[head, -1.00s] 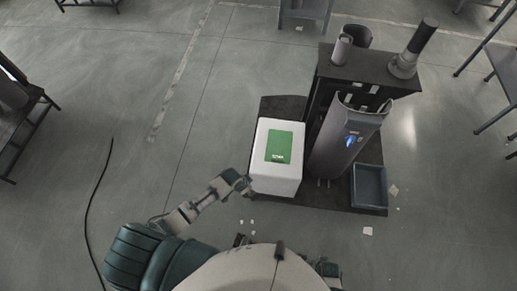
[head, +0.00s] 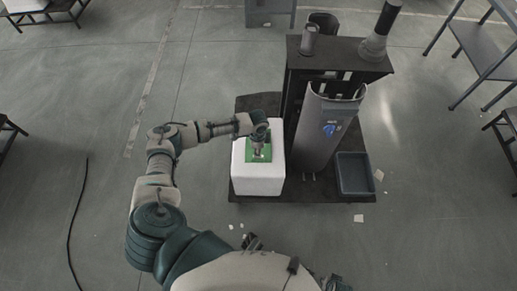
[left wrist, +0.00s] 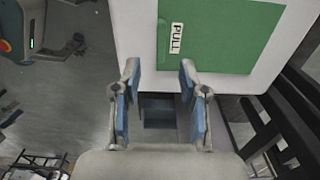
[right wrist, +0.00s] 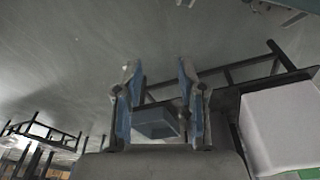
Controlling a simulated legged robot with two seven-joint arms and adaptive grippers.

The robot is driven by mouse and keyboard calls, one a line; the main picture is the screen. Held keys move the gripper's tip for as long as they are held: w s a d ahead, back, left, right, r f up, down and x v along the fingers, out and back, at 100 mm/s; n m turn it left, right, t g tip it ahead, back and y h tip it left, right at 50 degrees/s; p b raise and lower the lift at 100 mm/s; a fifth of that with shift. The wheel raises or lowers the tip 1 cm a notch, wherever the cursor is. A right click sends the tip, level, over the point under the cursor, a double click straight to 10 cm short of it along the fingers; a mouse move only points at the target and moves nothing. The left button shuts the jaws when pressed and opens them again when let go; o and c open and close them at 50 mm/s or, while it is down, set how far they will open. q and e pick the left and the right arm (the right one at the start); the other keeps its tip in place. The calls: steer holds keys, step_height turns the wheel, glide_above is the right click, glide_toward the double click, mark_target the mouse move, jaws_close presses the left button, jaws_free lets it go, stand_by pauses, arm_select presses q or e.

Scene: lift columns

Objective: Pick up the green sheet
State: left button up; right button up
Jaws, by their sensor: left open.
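The green sheet (head: 249,155) lies flat on top of a white block (head: 258,181). My right gripper (right wrist: 159,78) is open and empty in the right wrist view, away from the sheet.
A dark stand with a grey curved panel (head: 319,130) rises just right of the white block. A blue-grey bin (head: 355,176) sits at the right of the dark base. Small white scraps and a cable (head: 75,207) lie on the floor. The floor at left is mostly clear.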

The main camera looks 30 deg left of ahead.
arm_select(q)
steer(key=f, duration=0.3)
steer(key=shift+d, duration=0.3)
steer(key=f, duration=0.1)
steer(key=f+b, duration=0.1)
steer(key=f, duration=0.1)
steer(key=f+b, duration=0.1)
steer(key=shift+a+f, duration=0.35)
steer(key=shift+a, duration=0.05)
steer(key=shift+a+f, duration=0.15)
steer(key=shift+f, duration=0.15)
steer(key=shift+r, duration=0.1)
steer(key=shift+c, duration=0.3)
arm_select(e)
step_height(320, 180, up, 6)
steer(key=shift+w+r, duration=0.15)
steer(key=shift+w, duration=0.15)
arm_select(q)
steer(key=shift+d, duration=0.2)
jaws_close()
arm_select(e)
steer(key=shift+d, duration=0.25)
